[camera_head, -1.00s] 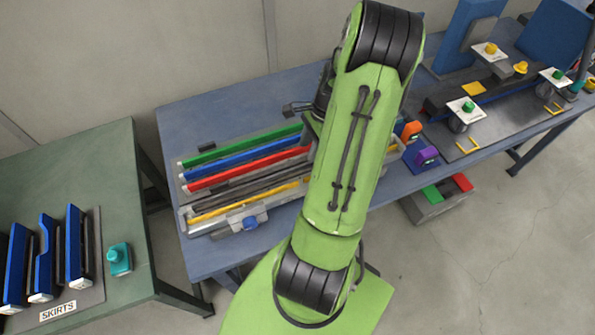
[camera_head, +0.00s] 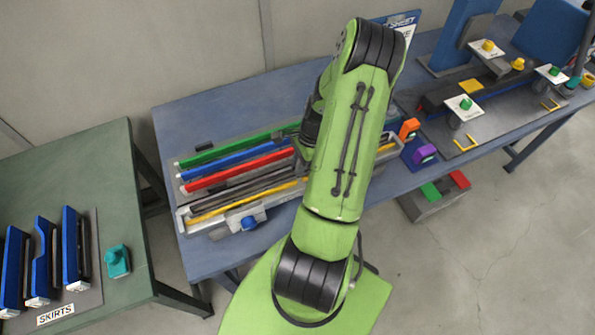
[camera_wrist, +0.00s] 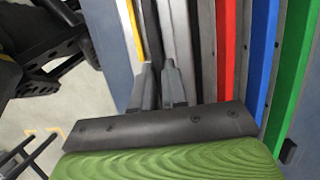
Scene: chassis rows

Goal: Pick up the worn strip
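Several long strips lie side by side in a grey tray (camera_head: 182,222) on the blue table: green (camera_head: 215,152), blue (camera_head: 225,160), red (camera_head: 225,178), dark ones (camera_head: 235,190) and yellow (camera_head: 232,209). I cannot tell by look which is the worn strip; a dark strip (camera_wrist: 152,30) runs beside the yellow one (camera_wrist: 137,30) in the wrist view. My gripper (camera_wrist: 158,64) is over this dark strip, its two fingers a little apart with the strip's line running between them. Whether they touch it is unclear. In the head view my arm mostly hides the gripper.
A blue knob (camera_head: 249,223) sits on the tray's front side. Orange (camera_head: 409,128) and purple (camera_head: 424,153) blocks stand right of the tray. A fixture with knobs (camera_head: 465,105) is further right. A green table (camera_head: 115,190) with blue skirts (camera_head: 72,250) stands left.

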